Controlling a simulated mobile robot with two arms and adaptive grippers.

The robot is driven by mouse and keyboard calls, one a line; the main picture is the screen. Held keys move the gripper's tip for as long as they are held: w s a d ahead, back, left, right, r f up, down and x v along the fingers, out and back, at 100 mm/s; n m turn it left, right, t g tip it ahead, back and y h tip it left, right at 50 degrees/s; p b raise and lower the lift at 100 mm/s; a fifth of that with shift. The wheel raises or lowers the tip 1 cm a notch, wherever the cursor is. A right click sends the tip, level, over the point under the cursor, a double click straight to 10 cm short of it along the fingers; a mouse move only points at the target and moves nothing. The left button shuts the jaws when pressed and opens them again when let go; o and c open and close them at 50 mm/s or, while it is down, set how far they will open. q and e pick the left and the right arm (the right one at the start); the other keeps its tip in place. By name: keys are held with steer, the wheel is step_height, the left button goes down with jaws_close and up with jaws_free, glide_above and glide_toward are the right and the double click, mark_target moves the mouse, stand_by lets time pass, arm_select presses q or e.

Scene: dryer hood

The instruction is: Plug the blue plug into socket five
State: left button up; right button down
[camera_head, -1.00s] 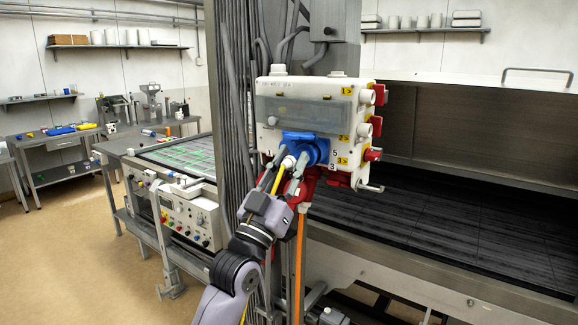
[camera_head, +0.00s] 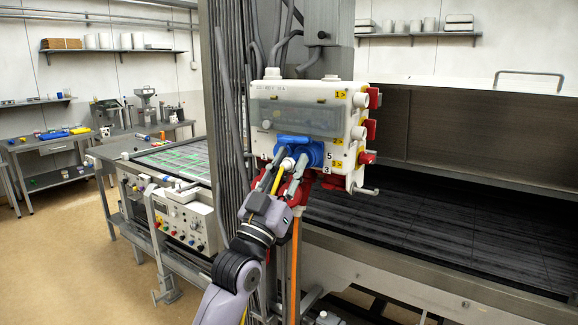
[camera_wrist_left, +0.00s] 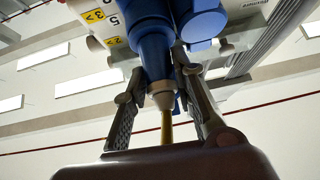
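The white socket box (camera_head: 295,88) hangs on the column, with blue sockets on its lower front. The number 5 shows just right of the right-hand blue socket (camera_head: 318,153); in the left wrist view a 5 also shows beside the plug. The blue plug (camera_wrist_left: 155,52), with a grey end and yellow cable, lines up with a blue socket body; how deep it sits cannot be told. My left gripper (camera_head: 287,172) has one finger on each side of the plug, seemingly shut on it; it also shows in the left wrist view (camera_wrist_left: 157,68). My right gripper is out of view.
Red switches (camera_head: 370,128) and a grey handle stick out at the box's right side. Bundled grey cables (camera_head: 228,110) run down the column at the left. Red sockets sit below the box, partly hidden by my gripper. A dark conveyor bed (camera_head: 460,235) lies at right.

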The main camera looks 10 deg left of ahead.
arm_select(q)
steer(key=o, duration=0.4)
steer(key=shift+w, duration=0.1)
steer(key=shift+o, duration=0.2)
steer(key=v, duration=1.2)
steer(key=shift+f, duration=0.1)
